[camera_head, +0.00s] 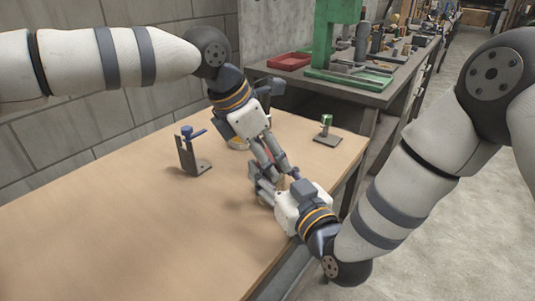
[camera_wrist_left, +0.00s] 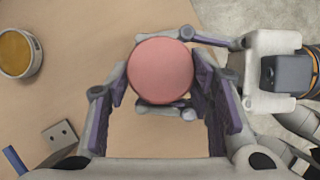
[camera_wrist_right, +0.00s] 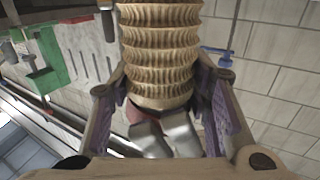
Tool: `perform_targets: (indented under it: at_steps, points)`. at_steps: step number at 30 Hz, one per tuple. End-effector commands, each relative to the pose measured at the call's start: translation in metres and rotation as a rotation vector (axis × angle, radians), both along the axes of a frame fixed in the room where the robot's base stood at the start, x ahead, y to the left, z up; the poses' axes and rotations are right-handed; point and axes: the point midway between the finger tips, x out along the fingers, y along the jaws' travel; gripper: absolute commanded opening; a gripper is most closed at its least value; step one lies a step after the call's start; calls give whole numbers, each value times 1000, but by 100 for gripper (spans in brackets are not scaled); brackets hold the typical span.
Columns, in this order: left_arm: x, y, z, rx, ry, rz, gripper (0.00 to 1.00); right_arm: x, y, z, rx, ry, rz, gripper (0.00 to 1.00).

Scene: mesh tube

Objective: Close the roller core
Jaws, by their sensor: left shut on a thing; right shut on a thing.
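The roller core's ribbed tan body (camera_wrist_right: 160,50) fills the middle of the right wrist view. My right gripper (camera_wrist_right: 160,110) is shut on it, one finger on each side. A round pink end cap (camera_wrist_left: 161,70) shows face-on in the left wrist view. My left gripper (camera_wrist_left: 160,105) is shut on it from above. In the right wrist view, a bit of the pink cap (camera_wrist_right: 131,112) shows at the end of the ribbed body; whether it is fully seated cannot be told. In the head view, my left gripper (camera_head: 270,168) and right gripper (camera_head: 266,188) meet and hide most of the core.
A round container with yellow contents (camera_head: 237,143) stands behind my left gripper; it also shows in the left wrist view (camera_wrist_left: 16,52). A dark bracket with a blue knob (camera_head: 188,155) stands left. A small green-topped stand (camera_head: 326,131) is right. The table's front left is clear.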

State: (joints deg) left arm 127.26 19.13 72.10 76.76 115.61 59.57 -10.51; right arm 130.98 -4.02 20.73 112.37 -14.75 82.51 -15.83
Motion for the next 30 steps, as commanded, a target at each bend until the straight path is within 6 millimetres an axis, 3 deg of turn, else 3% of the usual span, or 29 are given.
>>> perform_targets:
  at_steps: [3,17,24,30]
  points:
    - [-1,1,-8,7,9,-1,26,0,2,2,4,-6,4,0]
    - [-2,2,-10,9,12,-1,26,0,1,2,4,-8,3,0]
    - [-4,5,-6,-200,-77,-15,26,1,1,2,4,-8,1,0]
    - [-3,4,-4,-206,-85,-18,26,1,0,2,4,-7,-1,0]
